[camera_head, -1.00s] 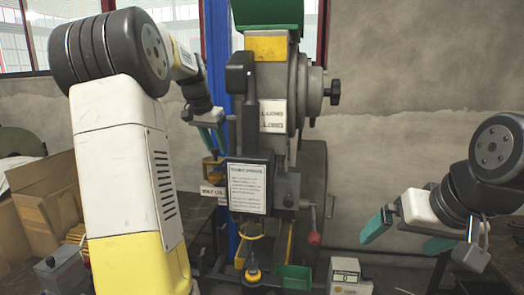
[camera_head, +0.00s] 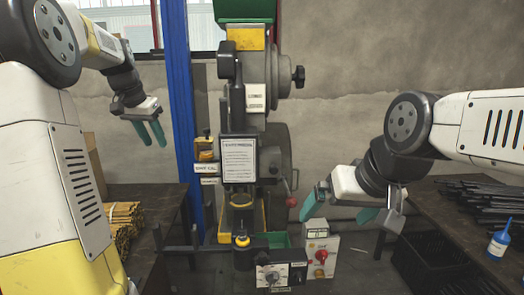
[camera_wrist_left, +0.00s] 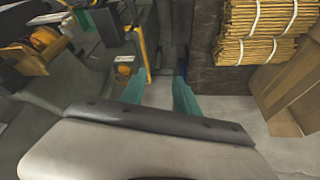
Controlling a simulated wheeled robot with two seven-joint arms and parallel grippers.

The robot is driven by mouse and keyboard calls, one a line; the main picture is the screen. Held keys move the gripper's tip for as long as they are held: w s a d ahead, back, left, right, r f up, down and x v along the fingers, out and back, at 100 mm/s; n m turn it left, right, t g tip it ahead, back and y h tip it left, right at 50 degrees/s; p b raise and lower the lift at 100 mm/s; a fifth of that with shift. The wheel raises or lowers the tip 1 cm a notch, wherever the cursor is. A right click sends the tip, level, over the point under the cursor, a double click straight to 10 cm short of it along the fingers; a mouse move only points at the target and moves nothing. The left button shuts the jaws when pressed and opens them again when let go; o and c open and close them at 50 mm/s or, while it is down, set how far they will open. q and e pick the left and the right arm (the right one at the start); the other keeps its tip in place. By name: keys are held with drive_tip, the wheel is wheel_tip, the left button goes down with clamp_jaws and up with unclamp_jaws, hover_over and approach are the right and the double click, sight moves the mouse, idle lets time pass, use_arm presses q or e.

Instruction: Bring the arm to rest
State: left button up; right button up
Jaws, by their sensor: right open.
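My left gripper (camera_head: 150,132) hangs in the air at the upper left of the head view, left of the blue post, with its teal fingers pointing down. In the left wrist view the two teal fingers (camera_wrist_left: 158,93) stand apart with nothing between them. My right gripper (camera_head: 338,212) is open and empty, right of the rivet press, with its fingers pointing down and left. The rivet press (camera_head: 240,110) stands upright in the middle of the head view, apart from the left gripper.
A blue post (camera_head: 178,100) stands left of the press. Bundled yellow rods (camera_head: 122,225) lie on the left table. Dark rods (camera_head: 485,205) and a blue bottle (camera_head: 498,243) are on the right table (camera_head: 450,215).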

use_arm(q)
drive_tip(key=s+d+f, duration=0.2)
drive_tip(key=s+d, duration=0.4)
drive_tip(key=s, duration=0.3)
drive_tip(key=s+d+f+n+t, duration=0.1)
drive_tip(key=s+d+f, duration=0.1)
drive_tip(key=s+d, duration=0.4)
drive_tip(key=s+d+f+n+h, duration=0.1)
drive_tip(key=s+d, duration=0.4)
drive_tip(key=s, duration=0.7)
drive_tip(key=shift+s+d+f+t, duration=0.25)
drive_tip(key=shift+d+f+t, duration=0.15)
drive_tip(key=shift+f, duration=0.15)
